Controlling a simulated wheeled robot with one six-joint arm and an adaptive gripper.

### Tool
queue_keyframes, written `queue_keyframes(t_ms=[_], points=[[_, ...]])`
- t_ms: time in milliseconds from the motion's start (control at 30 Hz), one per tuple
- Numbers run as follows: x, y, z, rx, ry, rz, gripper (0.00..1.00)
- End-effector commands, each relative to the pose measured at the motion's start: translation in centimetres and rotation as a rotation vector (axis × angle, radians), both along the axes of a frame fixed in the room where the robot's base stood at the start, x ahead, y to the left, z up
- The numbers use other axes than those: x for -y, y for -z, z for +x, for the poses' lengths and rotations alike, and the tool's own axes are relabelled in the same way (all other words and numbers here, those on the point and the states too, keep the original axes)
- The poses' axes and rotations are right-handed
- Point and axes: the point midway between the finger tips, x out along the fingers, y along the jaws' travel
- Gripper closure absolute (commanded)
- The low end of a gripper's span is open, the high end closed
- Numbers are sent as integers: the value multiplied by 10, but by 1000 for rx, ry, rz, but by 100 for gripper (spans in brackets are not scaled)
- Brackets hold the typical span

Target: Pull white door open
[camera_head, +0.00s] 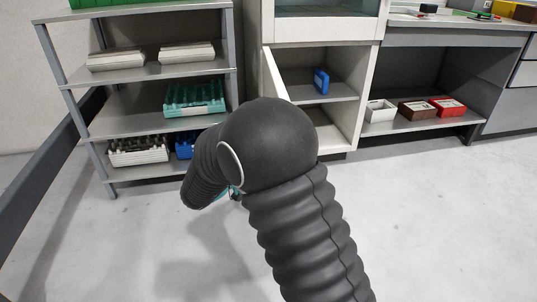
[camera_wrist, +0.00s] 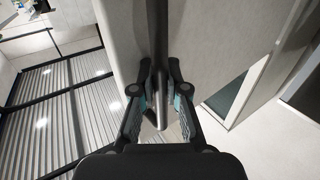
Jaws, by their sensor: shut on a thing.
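The white door (camera_head: 276,75) of the white cabinet stands open at an angle, hinged at the left, in the head view. Its lower part is hidden behind my arm. In the wrist view the door's pale panel (camera_wrist: 215,50) fills the upper middle. A dark bar handle (camera_wrist: 158,30) runs along it. My gripper (camera_wrist: 159,92) is closed around the handle, with teal pads on both sides of it. In the head view my gripper is mostly hidden behind my arm.
The open cabinet shows a shelf with a blue box (camera_head: 321,80). A grey shelf rack (camera_head: 112,75) with egg trays stands close on the left. A workbench with white, brown and red boxes (camera_head: 448,107) stands at the right. The pale floor (camera_head: 430,220) in front is clear.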

Motion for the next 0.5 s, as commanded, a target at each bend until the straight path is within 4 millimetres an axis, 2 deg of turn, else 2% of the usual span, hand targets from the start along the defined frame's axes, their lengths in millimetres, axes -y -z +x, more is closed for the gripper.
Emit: queue_keyframes(t_ms=[167,200,300,500], points=[[1,0,-2,-2,5,-2,100],[1,0,-2,-2,5,-2,85],[1,0,-2,-2,4,-1,61],[2,0,-1,-1,4,-1,61]])
